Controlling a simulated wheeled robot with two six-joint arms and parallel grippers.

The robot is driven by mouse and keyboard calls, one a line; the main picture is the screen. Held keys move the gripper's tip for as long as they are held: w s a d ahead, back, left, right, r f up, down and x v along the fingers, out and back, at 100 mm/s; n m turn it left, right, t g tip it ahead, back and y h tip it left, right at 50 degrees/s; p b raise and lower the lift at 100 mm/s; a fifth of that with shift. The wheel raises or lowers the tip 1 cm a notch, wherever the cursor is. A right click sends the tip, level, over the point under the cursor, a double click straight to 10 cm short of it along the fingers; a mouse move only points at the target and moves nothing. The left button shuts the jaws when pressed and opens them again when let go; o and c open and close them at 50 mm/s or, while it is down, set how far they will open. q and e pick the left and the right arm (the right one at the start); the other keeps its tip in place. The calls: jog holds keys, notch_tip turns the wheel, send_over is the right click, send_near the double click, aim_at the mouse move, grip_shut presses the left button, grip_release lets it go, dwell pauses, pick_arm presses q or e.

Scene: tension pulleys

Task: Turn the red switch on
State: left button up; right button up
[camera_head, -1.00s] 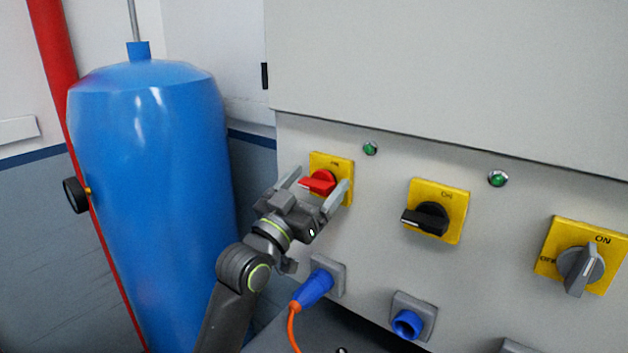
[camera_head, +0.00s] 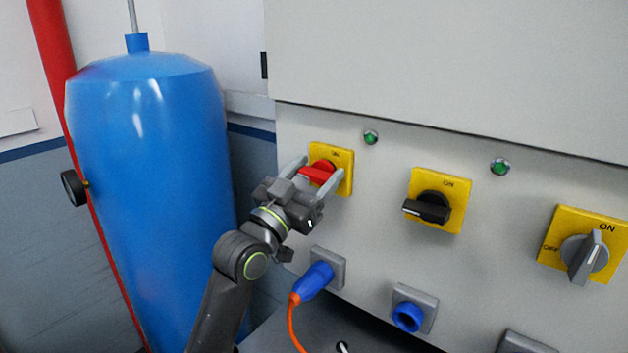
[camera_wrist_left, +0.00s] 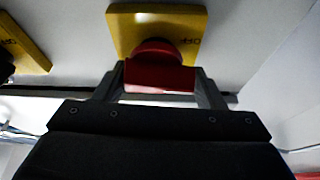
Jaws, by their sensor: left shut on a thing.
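The red switch (camera_head: 318,172) sits on a yellow plate (camera_head: 344,158) on the grey panel. Its handle lies roughly level, pointing left. My left gripper (camera_head: 315,176) has its two fingers on either side of the red handle and is shut on it. In the left wrist view the red switch (camera_wrist_left: 158,74) fills the space between the fingers, with the yellow plate (camera_wrist_left: 126,35) behind it. My right gripper is not in view.
A black switch (camera_head: 428,208) and a grey switch (camera_head: 585,258) sit to the right on yellow plates. A blue plug (camera_head: 314,281) with an orange cable is below my gripper. A blue socket (camera_head: 408,316) is beside it. A blue tank (camera_head: 150,200) stands left.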

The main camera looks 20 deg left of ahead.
pick_arm(q)
jog(key=m+g+h+b, duration=0.1)
jog(key=m+b, duration=0.2)
jog(key=m+g+h+b, duration=0.1)
jog(key=m+b, duration=0.3)
jog(key=m+g+h+b, duration=0.1)
jog(key=m+h+b, duration=0.1)
jog(key=m+b, duration=0.1)
jog(key=shift+s+d+f+m+g, duration=0.15)
jog(key=shift+m+g, duration=0.15)
jog(key=shift+m, duration=0.2)
jog(key=shift+m+b, duration=0.45)
jog(key=shift+m, duration=0.05)
jog(key=shift+d+m+g+b, duration=0.1)
jog(key=shift+m+g+b, duration=0.5)
jog(key=shift+m, duration=0.5)
jog(key=shift+m+g+h, duration=0.3)
jog(key=shift+m+g, duration=0.2)
jog(key=shift+m, duration=0.5)
jog(key=shift+d+m+g, duration=0.1)
jog(key=shift+m+g, duration=0.3)
jog(key=shift+m, duration=0.8)
jog(key=shift+m+g+y, duration=0.4)
jog(key=shift+m+y, duration=0.1)
jog(key=shift+m, duration=0.7)
jog(key=o, duration=1)
